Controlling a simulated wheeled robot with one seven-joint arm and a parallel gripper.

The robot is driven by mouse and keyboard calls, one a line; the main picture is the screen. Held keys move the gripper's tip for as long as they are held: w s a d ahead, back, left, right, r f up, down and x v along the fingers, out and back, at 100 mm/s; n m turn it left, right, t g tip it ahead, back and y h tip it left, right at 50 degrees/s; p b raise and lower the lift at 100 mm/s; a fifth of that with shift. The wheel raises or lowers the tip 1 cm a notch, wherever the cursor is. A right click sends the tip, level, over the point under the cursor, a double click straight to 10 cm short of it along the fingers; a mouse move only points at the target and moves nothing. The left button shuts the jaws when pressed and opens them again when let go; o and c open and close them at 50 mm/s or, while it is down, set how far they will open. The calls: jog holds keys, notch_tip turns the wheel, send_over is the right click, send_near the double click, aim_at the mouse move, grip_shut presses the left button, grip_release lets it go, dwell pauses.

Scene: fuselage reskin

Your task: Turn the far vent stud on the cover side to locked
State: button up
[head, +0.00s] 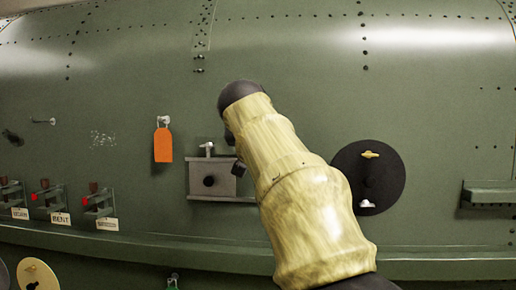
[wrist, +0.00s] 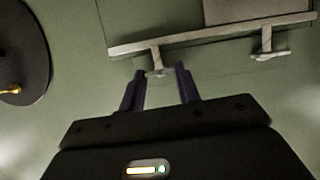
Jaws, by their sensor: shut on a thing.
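The grey vent panel (head: 213,187) sits on the green fuselage skin in the head view. One pale stud (head: 207,149) stands at its upper left edge; my arm covers its right part. In the wrist view the vent's edge rail (wrist: 215,34) runs across the upper right, with one T-shaped stud (wrist: 157,62) between my fingertips and another (wrist: 268,46) farther right. My gripper (wrist: 159,73) is shut on the stud nearer the round black cover (head: 369,178). The cover also shows at the wrist view's left edge (wrist: 22,50). The stud's locked marking cannot be made out.
An orange tag (head: 163,145) hangs left of the vent. Several red-handled fittings with labels (head: 48,198) stick out at lower left. The cover carries a yellow stud (head: 370,154) and a pale one (head: 367,204). A ledge (head: 488,195) juts out at right.

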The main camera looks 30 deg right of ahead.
jog(key=shift+y, duration=0.3)
jog(key=o, duration=0.7)
jog(key=b+v, duration=0.2)
jog(key=v, duration=1.5)
jog(key=shift+a, duration=0.25)
jog(key=shift+s+f, duration=0.1)
jog(key=shift+s, duration=0.1)
